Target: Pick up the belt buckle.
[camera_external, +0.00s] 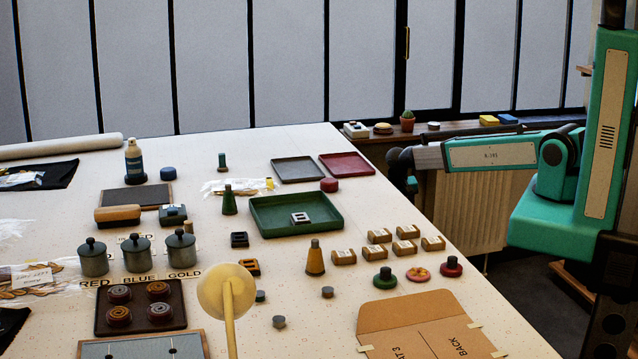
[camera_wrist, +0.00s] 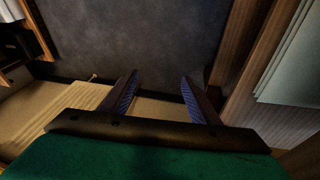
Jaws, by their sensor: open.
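Three small square frames look like belt buckles. A silver one (camera_external: 300,218) lies inside the green tray (camera_external: 265,232). A black one (camera_external: 239,240) lies on the table left of the tray, and an orange one (camera_external: 250,267) lies nearer the camera, below the black one. Which of them is meant, I cannot tell. My gripper (camera_wrist: 158,95) is open and empty in the wrist view, its two blue-padded fingers apart over dark floor. In the external view, the arm's dark end (camera_external: 402,165) is right of the table edge, away from all three buckles. No buckle shows in the wrist view.
A yellow round-headed stand (camera_external: 227,291) rises in front. A windowsill (camera_external: 440,132) runs behind my arm.

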